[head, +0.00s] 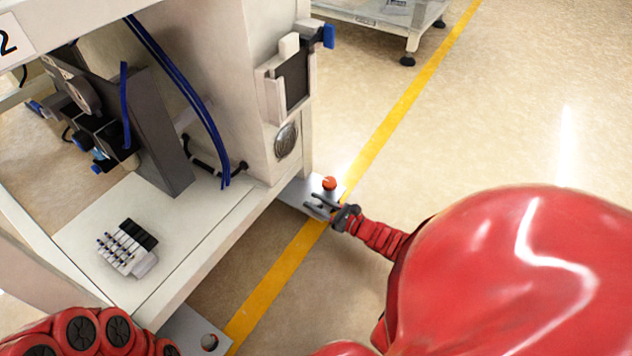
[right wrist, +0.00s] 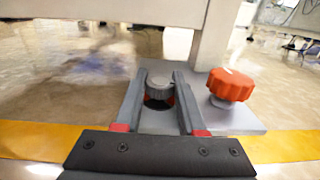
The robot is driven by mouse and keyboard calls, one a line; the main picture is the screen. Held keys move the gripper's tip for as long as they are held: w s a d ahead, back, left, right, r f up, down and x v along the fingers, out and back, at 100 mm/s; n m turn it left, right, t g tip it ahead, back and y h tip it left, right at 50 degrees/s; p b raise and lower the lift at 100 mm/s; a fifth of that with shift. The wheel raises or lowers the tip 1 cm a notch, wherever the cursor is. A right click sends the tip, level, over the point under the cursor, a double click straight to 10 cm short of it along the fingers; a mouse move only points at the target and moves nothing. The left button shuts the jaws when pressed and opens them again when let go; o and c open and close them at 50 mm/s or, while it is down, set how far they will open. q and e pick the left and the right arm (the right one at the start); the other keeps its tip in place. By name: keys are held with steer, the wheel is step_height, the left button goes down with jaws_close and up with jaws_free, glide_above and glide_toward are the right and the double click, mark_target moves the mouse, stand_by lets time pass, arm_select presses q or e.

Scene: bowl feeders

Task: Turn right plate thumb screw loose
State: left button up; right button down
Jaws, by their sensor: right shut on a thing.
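A light grey metal plate (head: 299,188) juts out at the foot of the white machine frame, and it also shows in the right wrist view (right wrist: 240,120). In the head view my right gripper (head: 322,205) is low over the plate and hides this screw. A fluted orange-red knob (head: 330,183) stands on the plate beside the gripper, right of it in the wrist view (right wrist: 231,85). My left gripper is out of view.
The white machine (head: 228,90) rises just behind the plate, with blue tubes hanging inside. A second plate (head: 185,330) with a hole is at the near corner. A yellow floor line (head: 270,280) passes beneath. Open floor lies to the right.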

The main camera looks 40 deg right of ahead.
steer(key=shift+f, duration=0.1)
steer(key=c, duration=0.5)
jaws_free()
steer(key=shift+s, duration=0.1)
steer(key=shift+s+d, duration=0.2)
steer(key=shift+s, duration=0.15)
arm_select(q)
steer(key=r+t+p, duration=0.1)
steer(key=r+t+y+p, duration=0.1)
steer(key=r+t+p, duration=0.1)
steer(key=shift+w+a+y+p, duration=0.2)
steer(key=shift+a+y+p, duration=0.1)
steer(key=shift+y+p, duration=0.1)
arm_select(e)
steer(key=v, duration=1.6)
steer(key=shift+s, duration=0.25)
